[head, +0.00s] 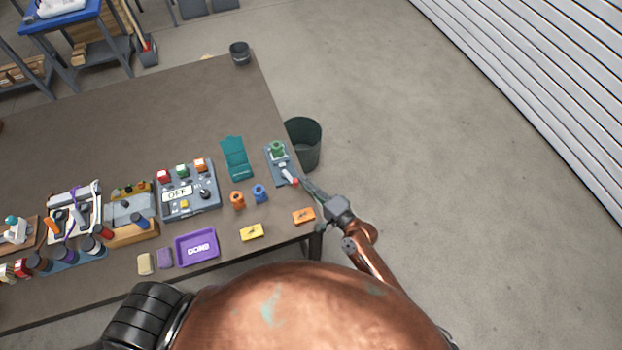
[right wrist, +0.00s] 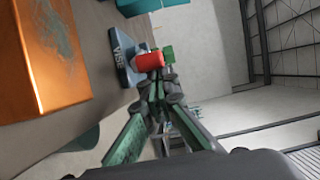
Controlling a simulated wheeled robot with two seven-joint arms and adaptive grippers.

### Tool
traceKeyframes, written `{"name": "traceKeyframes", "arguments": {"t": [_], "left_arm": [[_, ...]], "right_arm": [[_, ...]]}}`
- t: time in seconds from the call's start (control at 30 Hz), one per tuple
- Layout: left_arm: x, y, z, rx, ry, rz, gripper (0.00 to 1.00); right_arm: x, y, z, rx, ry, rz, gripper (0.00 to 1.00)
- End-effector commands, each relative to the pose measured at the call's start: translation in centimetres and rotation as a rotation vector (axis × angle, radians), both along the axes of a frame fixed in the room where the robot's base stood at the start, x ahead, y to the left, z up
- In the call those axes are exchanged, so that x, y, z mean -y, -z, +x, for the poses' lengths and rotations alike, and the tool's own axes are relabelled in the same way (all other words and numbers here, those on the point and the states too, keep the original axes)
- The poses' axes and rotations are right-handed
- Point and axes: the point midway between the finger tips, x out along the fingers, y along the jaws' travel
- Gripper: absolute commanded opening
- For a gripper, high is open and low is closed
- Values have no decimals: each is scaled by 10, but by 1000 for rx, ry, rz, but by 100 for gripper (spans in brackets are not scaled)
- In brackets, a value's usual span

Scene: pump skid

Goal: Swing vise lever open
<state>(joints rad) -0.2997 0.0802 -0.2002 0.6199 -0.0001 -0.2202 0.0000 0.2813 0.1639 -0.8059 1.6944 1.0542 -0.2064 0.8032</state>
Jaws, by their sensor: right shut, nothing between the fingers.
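The vise (head: 270,158) is a small blue-grey base near the table's right edge, with a green block (head: 277,148) on it. Its pale lever (head: 286,173) runs towards the lower right and ends in a red knob (head: 294,182). My right gripper (head: 305,184) is shut and empty, its fingertips close beside the knob. In the right wrist view, the red knob (right wrist: 148,62) shows just beyond the fingertips (right wrist: 156,88), before the labelled base (right wrist: 124,58). I cannot tell whether they touch. My left gripper is not in view.
A teal stand (head: 235,160) is left of the vise. Orange (head: 237,200) and blue (head: 259,193) pieces and an orange tile (head: 303,216) lie nearby. A dark bin (head: 304,140) stands beyond the table's right edge.

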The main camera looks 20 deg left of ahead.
Motion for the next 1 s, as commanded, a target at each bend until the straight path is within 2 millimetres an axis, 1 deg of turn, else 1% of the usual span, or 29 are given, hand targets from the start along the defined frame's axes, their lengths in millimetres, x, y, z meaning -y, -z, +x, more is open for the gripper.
{"name": "traceKeyframes", "arguments": {"t": [0.1,0.4,0.6,1.0], "left_arm": [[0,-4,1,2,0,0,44],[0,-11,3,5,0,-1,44],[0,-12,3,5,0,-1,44],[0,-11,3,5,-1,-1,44]], "right_arm": [[-4,-1,-8,-1,-3,0,0],[-12,-1,-22,-1,-3,0,0],[-14,0,-25,0,-3,0,0],[-13,0,-25,0,-3,-1,0]]}}
